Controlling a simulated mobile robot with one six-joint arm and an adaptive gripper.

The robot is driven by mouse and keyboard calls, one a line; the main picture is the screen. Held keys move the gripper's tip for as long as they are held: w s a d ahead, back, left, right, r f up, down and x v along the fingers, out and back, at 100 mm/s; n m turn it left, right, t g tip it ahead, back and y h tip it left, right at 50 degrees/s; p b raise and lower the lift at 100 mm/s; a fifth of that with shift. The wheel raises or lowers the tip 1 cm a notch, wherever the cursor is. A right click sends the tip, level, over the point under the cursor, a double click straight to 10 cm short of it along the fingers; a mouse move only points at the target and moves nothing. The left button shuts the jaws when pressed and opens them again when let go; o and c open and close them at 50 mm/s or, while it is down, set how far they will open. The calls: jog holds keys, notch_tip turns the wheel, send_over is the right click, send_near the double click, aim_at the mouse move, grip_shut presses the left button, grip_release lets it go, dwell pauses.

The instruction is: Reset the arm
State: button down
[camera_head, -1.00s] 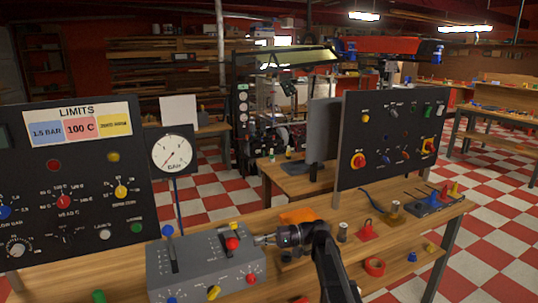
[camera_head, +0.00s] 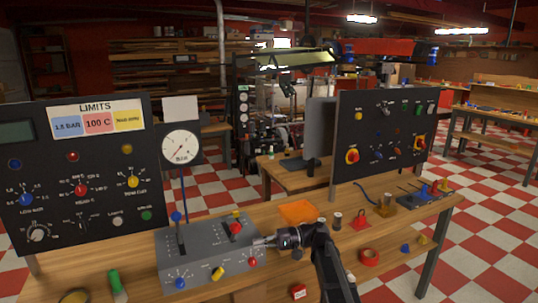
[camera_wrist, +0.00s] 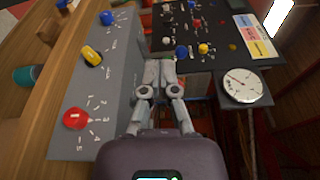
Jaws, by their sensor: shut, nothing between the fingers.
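The grey box (camera_wrist: 118,70) lies to the left of the fingers there, with a red knob (camera_wrist: 76,118) and a yellow knob (camera_wrist: 92,56).
The left black panel (camera_head: 60,165) with dials and a round gauge (camera_head: 181,146) stand behind the box. A second black panel (camera_head: 385,130) stands at right. An orange sheet (camera_head: 298,211), a red tape ring (camera_head: 369,257) and a green-handled tool (camera_head: 117,284) are on the wooden bench.

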jog(key=s+d+f+m+t+h+p, duration=0.1)
jog(key=s+d+f+t+h+p, duration=0.2)
jog(key=s+d+f+h+p, duration=0.5)
jog(key=s+d+h+p, duration=0.2)
jog(key=s+d+h, duration=0.5)
jog(key=d+h, duration=0.2)
jog(key=shift+d+r+t+p, duration=0.35)
jog(key=shift+d+t+p, duration=0.05)
jog(key=shift+d, duration=0.95)
jog(key=shift+s, duration=0.1)
dwell(1.2)
